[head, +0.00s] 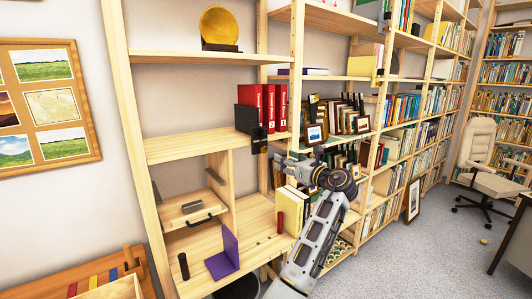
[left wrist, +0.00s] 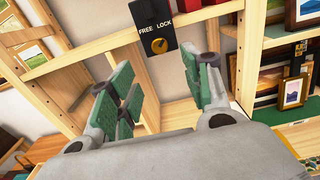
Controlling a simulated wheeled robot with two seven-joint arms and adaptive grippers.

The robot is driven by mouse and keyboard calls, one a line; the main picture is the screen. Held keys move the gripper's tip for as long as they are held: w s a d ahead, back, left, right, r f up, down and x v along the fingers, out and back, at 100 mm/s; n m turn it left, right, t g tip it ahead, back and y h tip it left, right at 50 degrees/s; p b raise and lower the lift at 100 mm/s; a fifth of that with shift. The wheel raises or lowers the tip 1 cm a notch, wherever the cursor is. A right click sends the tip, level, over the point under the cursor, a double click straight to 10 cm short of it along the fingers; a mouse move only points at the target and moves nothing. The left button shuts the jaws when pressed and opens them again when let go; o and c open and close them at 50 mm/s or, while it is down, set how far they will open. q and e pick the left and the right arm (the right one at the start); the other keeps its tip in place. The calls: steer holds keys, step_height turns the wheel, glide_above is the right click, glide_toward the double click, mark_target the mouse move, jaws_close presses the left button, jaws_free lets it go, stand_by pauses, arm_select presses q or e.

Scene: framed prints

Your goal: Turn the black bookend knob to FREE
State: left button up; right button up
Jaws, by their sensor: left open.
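The black bookend (head: 245,118) stands at the left end of the red binders on the middle shelf. Its black panel (head: 259,139) hangs over the shelf's front edge. In the left wrist view the panel (left wrist: 150,22) reads FREE on the left and LOCK on the right, with a round brass knob (left wrist: 159,45) below. A dark mark on the knob seems to slant up toward LOCK, but it is small. My left gripper (left wrist: 154,76) is open and empty, its green-padded fingers spread short of the knob, apart from it. In the head view it (head: 280,160) is below and right of the panel.
Red binders (head: 268,106) stand right of the bookend. Small framed prints (head: 314,134) stand on the shelf to the right. A wooden upright (left wrist: 240,50) rises right of my fingers.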

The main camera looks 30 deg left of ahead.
mark_target(265, 151)
arm_select(q)
steer(key=x, duration=1)
steer(key=shift+w+a, duration=0.15)
steer(key=shift+a, duration=0.15)
steer(key=shift+x, duration=0.9)
steer(key=shift+a, duration=0.1)
steer(key=c, duration=1)
steer(key=shift+c, duration=0.2)
